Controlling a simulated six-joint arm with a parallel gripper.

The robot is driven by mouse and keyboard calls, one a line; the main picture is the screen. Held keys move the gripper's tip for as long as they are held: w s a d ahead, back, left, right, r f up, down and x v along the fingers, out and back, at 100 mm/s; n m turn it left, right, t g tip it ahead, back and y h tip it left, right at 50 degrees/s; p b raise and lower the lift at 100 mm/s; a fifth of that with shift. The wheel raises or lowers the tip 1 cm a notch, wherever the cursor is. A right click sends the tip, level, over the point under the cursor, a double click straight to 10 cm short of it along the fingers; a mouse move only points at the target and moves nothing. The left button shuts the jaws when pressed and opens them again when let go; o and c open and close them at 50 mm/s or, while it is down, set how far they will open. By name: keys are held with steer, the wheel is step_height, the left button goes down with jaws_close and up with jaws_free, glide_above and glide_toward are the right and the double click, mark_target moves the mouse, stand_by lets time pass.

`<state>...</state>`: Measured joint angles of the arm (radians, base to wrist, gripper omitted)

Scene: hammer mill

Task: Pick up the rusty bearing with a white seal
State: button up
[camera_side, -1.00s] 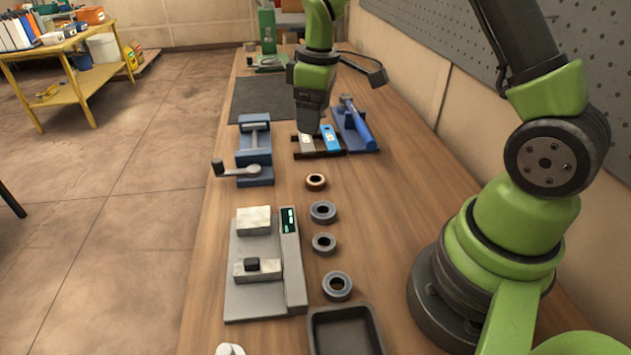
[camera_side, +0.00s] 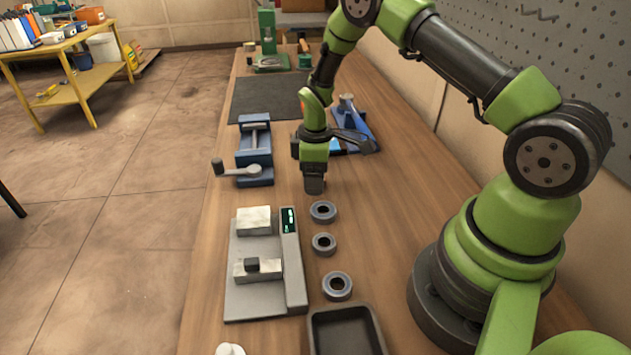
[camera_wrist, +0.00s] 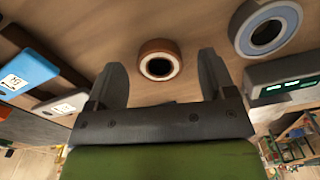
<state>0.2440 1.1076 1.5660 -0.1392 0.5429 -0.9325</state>
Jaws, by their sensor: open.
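The rusty bearing with a white seal (camera_wrist: 160,60) lies flat on the wooden bench in the wrist view, a brown ring with a pale inner ring and dark hole. My gripper (camera_wrist: 165,80) is open, with one finger on each side of the bearing in that picture; I cannot tell how far above it the fingers are. In the side view my gripper (camera_side: 314,187) points down over the bench, and the bearing is hidden behind it. A grey bearing (camera_side: 323,211) lies just nearer the camera, and it also shows at the wrist view's upper right (camera_wrist: 266,30).
Two more grey bearings (camera_side: 324,243) (camera_side: 337,286) lie in a row toward a dark tray (camera_side: 345,335). A grey device with a green display (camera_side: 289,220) stands to the left. A blue vise (camera_side: 254,145) and a blue stand (camera_side: 354,127) are farther back.

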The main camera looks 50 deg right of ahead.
steer(key=shift+f, duration=0.4)
steer(key=c, duration=1.1)
